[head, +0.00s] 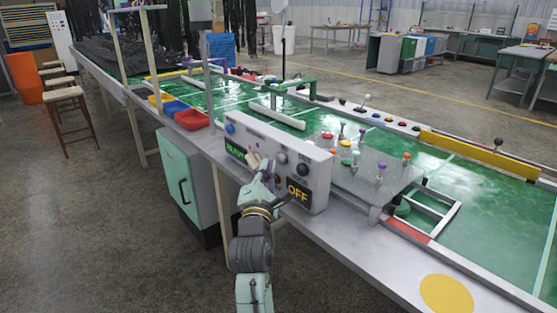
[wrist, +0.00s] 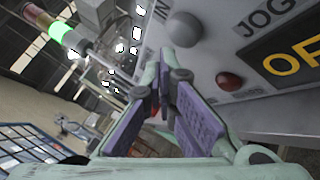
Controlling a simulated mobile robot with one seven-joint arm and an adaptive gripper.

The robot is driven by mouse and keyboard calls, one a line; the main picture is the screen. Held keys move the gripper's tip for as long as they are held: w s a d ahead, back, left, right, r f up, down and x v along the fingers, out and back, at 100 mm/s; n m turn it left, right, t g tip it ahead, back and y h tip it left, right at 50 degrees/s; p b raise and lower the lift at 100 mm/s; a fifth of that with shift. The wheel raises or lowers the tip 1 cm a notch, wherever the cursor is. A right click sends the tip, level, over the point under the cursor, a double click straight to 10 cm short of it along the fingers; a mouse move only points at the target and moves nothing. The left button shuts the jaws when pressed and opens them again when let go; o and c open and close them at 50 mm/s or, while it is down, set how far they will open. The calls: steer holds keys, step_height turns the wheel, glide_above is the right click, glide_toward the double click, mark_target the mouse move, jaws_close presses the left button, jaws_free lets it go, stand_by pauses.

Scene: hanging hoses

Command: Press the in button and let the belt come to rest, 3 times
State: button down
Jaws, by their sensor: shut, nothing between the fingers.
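The grey control box (head: 316,158) stands on the near edge of the green belt (head: 470,185). It carries a green lit display (head: 235,150) and a black panel (head: 298,192) reading OFF. My gripper (head: 262,172) is at its front face, fingers shut and empty. In the wrist view the shut purple-padded fingers (wrist: 165,85) are close to the box face. An IN label (wrist: 160,10) shows above them, beside a round grey part (wrist: 184,28). A red button (wrist: 229,81) is right of the fingers. I cannot tell which is the in button or whether the fingers touch it.
Red, blue and yellow bins (head: 190,119) stand left of the box. A plate with several coloured levers (head: 365,175) is to its right. A green cabinet (head: 178,178) is below the table. Stools (head: 66,100) stand at the left. The floor in front is clear.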

steer(key=s+a, duration=0.1)
steer(key=a, duration=0.1)
steer(key=s+a, duration=0.2)
stand_by(0.6)
steer(key=shift+a, duration=0.1)
stand_by(3.9)
